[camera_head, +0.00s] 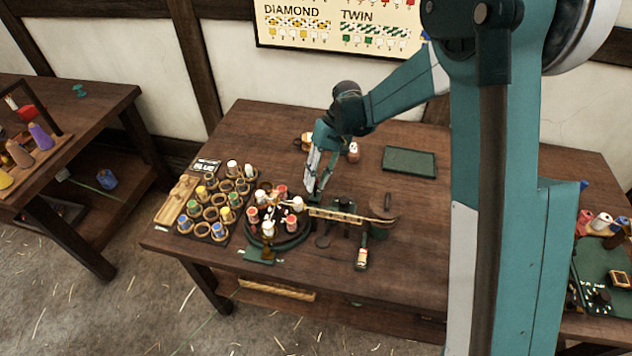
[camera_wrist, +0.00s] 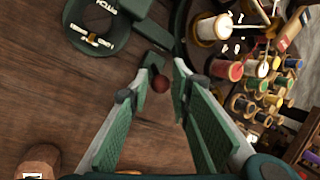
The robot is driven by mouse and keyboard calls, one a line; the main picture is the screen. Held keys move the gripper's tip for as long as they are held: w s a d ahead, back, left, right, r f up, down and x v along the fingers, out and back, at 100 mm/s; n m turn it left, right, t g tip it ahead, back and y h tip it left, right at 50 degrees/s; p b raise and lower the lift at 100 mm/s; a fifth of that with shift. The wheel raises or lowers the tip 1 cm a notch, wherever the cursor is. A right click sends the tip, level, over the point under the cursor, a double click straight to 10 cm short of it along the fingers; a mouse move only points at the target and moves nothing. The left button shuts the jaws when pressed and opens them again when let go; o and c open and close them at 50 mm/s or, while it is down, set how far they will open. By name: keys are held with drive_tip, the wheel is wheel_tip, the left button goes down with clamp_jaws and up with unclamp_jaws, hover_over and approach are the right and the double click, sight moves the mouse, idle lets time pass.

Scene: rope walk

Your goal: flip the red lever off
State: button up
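In the head view my gripper (camera_head: 314,192) points down at the right rear edge of the round bobbin machine (camera_head: 279,240). The lever cannot be made out there.
A rack of coloured bobbins (camera_head: 212,208) stands left of the machine. A wooden bar (camera_head: 337,215) extends right from it. A green tray (camera_head: 409,161) lies at the back right. In the wrist view, a dark dial (camera_wrist: 98,28) with white lettering lies at upper left.

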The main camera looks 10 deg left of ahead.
drive_tip(key=v, duration=1.1)
drive_tip(key=shift+r, duration=0.2)
drive_tip(key=shift+w+d, duration=0.1)
drive_tip(key=shift+d, duration=0.05)
drive_tip(key=s+d+r+m+t, duration=0.1)
drive_tip(key=s+d+r+t, duration=0.1)
drive_tip(key=s+d+r, duration=0.4)
drive_tip(key=s+d+r+m+t, duration=0.1)
drive_tip(key=s+d+r+t, duration=0.15)
drive_tip(key=d, duration=0.45)
drive_tip(key=s+d+r+m+t, duration=0.1)
drive_tip(key=s+d+r, duration=0.2)
drive_tip(key=d+r, duration=0.35)
drive_tip(key=s+d+f+m+t+h, duration=0.2)
drive_tip(key=s+d+t, duration=0.3)
drive_tip(key=s+d, duration=1.1)
drive_tip(key=shift+s+m+t+h, duration=0.35)
drive_tip(key=shift+s+m, duration=0.25)
drive_tip(key=shift+s, duration=0.3)
